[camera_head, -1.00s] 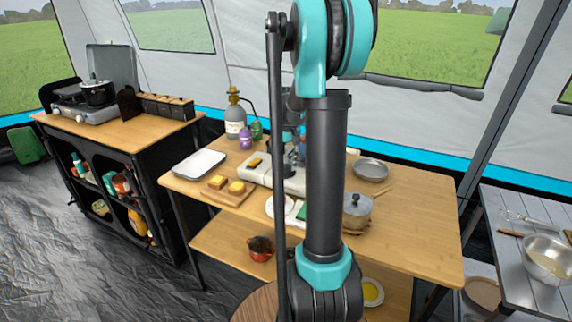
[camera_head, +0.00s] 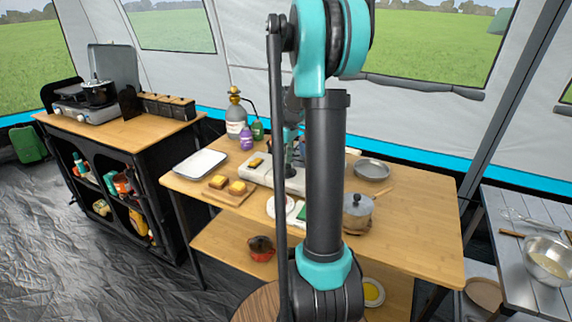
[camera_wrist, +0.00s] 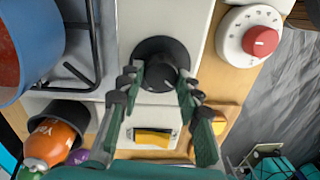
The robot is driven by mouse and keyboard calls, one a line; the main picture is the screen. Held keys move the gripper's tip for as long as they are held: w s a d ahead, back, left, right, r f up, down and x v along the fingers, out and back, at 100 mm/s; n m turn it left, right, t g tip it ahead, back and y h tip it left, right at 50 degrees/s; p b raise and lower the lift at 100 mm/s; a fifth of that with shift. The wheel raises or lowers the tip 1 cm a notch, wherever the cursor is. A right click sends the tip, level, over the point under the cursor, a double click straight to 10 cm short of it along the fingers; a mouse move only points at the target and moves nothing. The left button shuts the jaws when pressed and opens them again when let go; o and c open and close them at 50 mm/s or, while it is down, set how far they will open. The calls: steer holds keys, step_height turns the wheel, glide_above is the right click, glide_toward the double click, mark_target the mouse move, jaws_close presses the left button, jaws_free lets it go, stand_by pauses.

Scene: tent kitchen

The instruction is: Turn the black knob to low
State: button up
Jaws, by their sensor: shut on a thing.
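The black knob (camera_wrist: 160,74) is on the front of the white stove (camera_wrist: 194,26), with a round dark base behind it. In the wrist view my gripper (camera_wrist: 160,80) has one finger on each side of the knob, closed on it. A pale mark shows on the knob's face between the fingertips. I cannot read any low or high marking around it. In the head view the stove (camera_head: 258,173) is on the middle table, and my arm hides the knob.
A white dial with a red centre (camera_wrist: 261,41) lies beside the stove. A blue pot (camera_wrist: 38,35) stands over the grate. An orange bottle (camera_wrist: 56,140) and a yellow item (camera_wrist: 152,139) are close by. A lidded pot (camera_head: 358,211) stands right of my arm.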

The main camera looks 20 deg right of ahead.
steer(key=shift+n, duration=0.9)
steer(key=o, duration=1.2)
steer(key=shift+c, duration=0.2)
steer(key=shift+r, duration=0.1)
step_height(320, 180, up, 12)
steer(key=shift+w+d, duration=0.2)
steer(key=shift+w, duration=0.05)
